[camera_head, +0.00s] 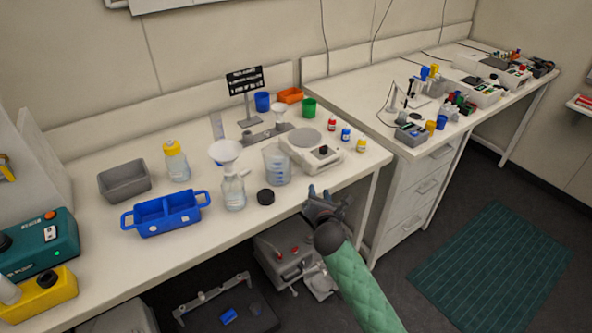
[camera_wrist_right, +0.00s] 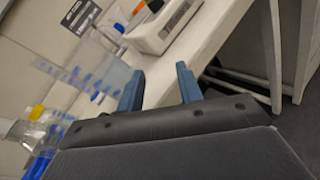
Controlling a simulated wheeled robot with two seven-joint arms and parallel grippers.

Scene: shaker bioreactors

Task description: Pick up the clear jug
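The clear jug (camera_head: 277,165) stands upright on the white table, with blue markings on its side, between a glass bottle and a white scale. In the right wrist view the jug (camera_wrist_right: 103,70) shows at the upper left, beyond my fingers. My right gripper (camera_head: 318,191) is near the table's front edge, to the right of the jug and apart from it. Its two blue fingers (camera_wrist_right: 160,88) are spread with nothing between them. My left gripper is not in view.
A glass bottle with a white funnel (camera_head: 233,187) stands left of the jug. A black cap (camera_head: 265,197) lies in front of it. A white scale (camera_head: 311,150) is behind right. A blue two-part tray (camera_head: 166,214) and a yellow-capped bottle (camera_head: 176,162) stand further left.

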